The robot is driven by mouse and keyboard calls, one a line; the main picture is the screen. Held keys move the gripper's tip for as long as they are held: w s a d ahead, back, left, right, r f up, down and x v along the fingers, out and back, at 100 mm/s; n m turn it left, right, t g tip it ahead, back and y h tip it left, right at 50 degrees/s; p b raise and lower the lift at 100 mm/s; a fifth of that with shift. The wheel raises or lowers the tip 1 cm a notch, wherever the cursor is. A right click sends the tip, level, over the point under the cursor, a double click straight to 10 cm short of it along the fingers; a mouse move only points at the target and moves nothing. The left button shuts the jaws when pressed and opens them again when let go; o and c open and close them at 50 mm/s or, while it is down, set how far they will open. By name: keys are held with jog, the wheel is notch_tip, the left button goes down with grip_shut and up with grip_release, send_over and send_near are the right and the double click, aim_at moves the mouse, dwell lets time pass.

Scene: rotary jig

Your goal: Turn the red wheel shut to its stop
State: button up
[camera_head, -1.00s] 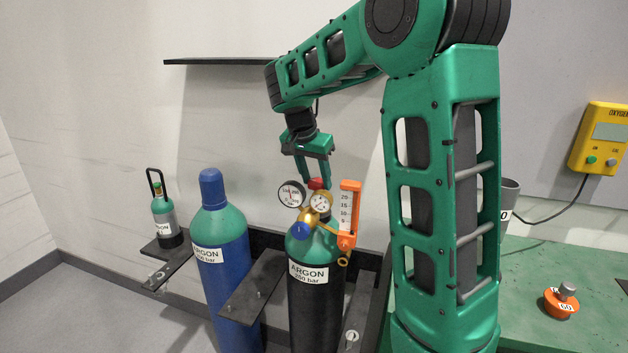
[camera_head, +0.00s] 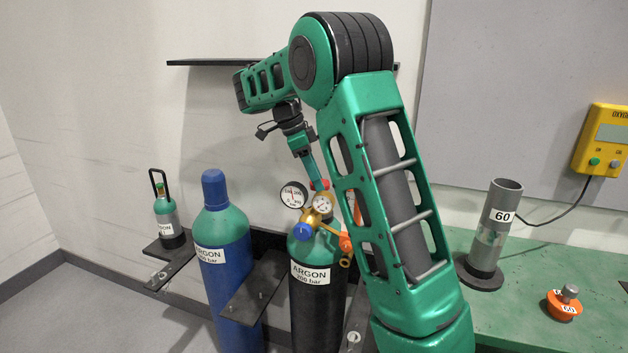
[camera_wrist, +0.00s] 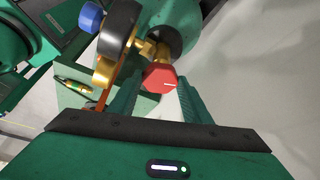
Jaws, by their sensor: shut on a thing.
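The red wheel (camera_wrist: 159,77) sits on top of the brass regulator fitting of the black cylinder with a green shoulder (camera_head: 314,300), labelled ARGON. In the head view only a little of the red wheel (camera_head: 322,185) shows beside the fingers. My gripper (camera_wrist: 157,86) has its two green fingers on either side of the wheel, shut on it. In the head view my gripper (camera_head: 318,182) comes down from above, and my arm hides part of the regulator's right side.
Two round gauges (camera_head: 294,195) and a blue knob (camera_head: 303,232) sit close to the wheel. An orange part (camera_head: 346,242) is just to the right. A blue cylinder (camera_head: 226,270) stands to the left. A grey tube (camera_head: 492,235) stands on the green bench.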

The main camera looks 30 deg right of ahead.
jog(key=shift+w+d+r+m+g+y, duration=0.1)
jog(key=shift+w+m+g+y, duration=0.15)
jog(key=shift+m, duration=0.85)
jog(key=shift+w+m+g+y, duration=0.1)
jog(key=shift+m+g+y, duration=0.2)
jog(key=shift+m, duration=0.8)
jog(key=o, duration=1.1)
jog(key=shift+d, duration=0.1)
jog(key=shift+c, duration=0.2)
jog(key=shift+w+a+r, duration=0.2)
jog(key=shift+w+r, duration=0.05)
jog(key=shift+r, duration=0.15)
jog(key=w+a, duration=0.7)
jog(key=w, duration=0.2)
jog(key=shift+w+a, duration=0.15)
jog(key=shift+w, duration=0.1)
jog(key=shift+a, duration=0.1)
